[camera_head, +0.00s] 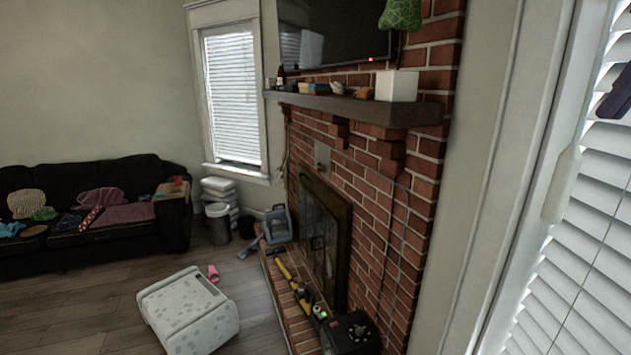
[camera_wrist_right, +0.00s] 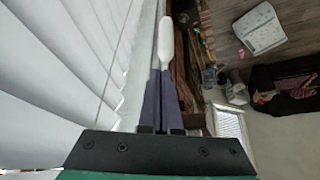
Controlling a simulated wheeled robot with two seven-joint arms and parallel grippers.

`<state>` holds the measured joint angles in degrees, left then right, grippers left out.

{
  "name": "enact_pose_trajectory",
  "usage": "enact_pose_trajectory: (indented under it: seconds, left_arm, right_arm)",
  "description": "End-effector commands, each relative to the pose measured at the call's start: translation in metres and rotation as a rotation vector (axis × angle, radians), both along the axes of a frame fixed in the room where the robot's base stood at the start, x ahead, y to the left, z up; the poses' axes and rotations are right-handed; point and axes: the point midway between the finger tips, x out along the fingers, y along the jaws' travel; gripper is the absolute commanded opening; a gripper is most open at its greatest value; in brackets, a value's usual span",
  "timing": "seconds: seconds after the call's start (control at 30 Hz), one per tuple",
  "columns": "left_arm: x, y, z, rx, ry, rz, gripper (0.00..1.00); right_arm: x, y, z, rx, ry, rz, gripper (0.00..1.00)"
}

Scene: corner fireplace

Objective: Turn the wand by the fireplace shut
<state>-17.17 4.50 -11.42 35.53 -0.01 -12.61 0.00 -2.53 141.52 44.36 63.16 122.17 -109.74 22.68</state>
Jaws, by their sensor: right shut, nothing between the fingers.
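The white wand (camera_head: 562,185) hangs upright in front of the right-hand blinds (camera_head: 590,265), beside the window frame. Its handle also shows in the right wrist view (camera_wrist_right: 165,42), just past the fingertips. The blind slats are tilted, and I cannot tell whether they are fully closed. My right gripper (camera_head: 604,112) shows as a dark purple piece at the right edge, to the right of the wand and above its handle's lower end. In the wrist view my right gripper (camera_wrist_right: 165,72) has its fingers together and empty. My left gripper is out of view.
The window frame (camera_head: 507,150) stands left of the wand. Beyond it are the brick fireplace (camera_head: 408,235) and its mantel (camera_head: 340,106).

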Motion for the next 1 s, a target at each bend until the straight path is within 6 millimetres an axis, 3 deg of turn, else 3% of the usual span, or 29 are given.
enact_pose_trajectory:
  seconds: [0.1,0.27,0.47,0.5,0.6,1.0]
  left_arm:
    - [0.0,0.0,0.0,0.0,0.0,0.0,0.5]
    - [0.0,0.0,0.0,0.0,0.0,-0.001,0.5]
    - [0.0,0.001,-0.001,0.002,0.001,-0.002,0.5]
    - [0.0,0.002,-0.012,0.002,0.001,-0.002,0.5]
    - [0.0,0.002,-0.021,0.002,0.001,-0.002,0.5]
    - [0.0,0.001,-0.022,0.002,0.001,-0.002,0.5]
  right_arm:
    - [0.0,0.015,0.008,-0.002,0.0,0.0,0.0]
    - [0.0,0.013,-0.003,-0.002,-0.001,0.001,0.0]
    - [0.0,0.014,-0.036,0.0,0.0,0.004,0.0]
    - [0.0,0.014,-0.048,-0.001,0.0,0.002,0.0]
    - [0.001,0.014,-0.059,-0.001,0.0,0.0,0.0]
    - [0.001,0.014,-0.062,-0.002,-0.001,0.0,0.0]
